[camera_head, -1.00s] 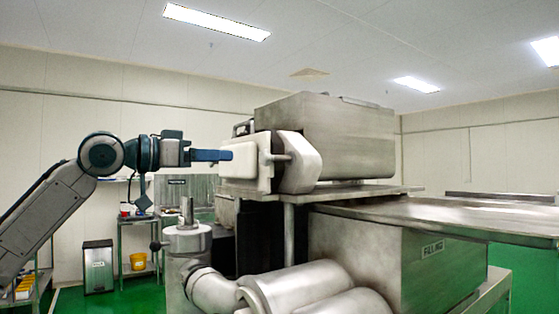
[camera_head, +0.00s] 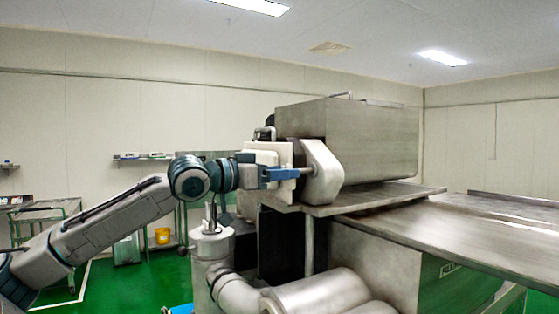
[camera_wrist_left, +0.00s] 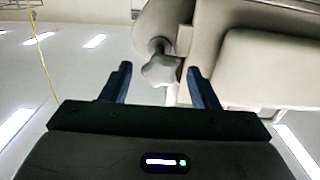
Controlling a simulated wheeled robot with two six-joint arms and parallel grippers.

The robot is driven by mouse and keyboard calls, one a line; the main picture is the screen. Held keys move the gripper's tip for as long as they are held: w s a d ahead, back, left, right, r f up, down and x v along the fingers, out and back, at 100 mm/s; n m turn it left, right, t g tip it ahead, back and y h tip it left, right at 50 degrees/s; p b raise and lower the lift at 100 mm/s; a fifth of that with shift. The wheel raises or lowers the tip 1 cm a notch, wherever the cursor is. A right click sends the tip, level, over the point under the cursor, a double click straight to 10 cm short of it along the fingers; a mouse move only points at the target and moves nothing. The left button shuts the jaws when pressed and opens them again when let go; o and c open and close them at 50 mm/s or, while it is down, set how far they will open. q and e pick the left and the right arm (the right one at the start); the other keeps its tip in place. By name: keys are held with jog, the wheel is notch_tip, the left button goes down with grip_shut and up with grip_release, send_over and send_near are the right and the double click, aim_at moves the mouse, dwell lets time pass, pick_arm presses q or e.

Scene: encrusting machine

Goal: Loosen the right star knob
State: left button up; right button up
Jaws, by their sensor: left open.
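The star knob (camera_wrist_left: 160,72) shows in the left wrist view as a pale grey lobed knob in front of a rounded metal bracket. It sits between the two dark fingertips of my left gripper (camera_wrist_left: 160,75), with a gap visible on each side. My left gripper (camera_head: 292,173) is open, with its blue fingers at the rounded bracket (camera_head: 325,171) on the machine's side in the head view. A short metal shaft (camera_head: 306,170) shows between the fingers and the bracket. The knob itself is hidden by the fingers in the head view. My right gripper is not in view.
The steel machine housing (camera_head: 365,140) rises behind the bracket. A flat steel table (camera_head: 450,230) extends right, and large metal cylinders (camera_head: 315,292) lie below. A yellow bucket (camera_head: 162,236) stands on a shelf at the back left.

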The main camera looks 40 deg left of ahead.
pick_arm(q)
jog(key=shift+w, duration=0.15)
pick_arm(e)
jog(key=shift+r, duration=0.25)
pick_arm(q)
jog(key=shift+c, duration=0.2)
jog(key=c, duration=0.9)
jog(key=shift+c, duration=0.2)
jog(key=shift+m, duration=0.3)
jog(key=shift+d+f+m, duration=0.1)
jog(key=shift+d+m, duration=0.05)
jog(key=shift+m, duration=7.95)
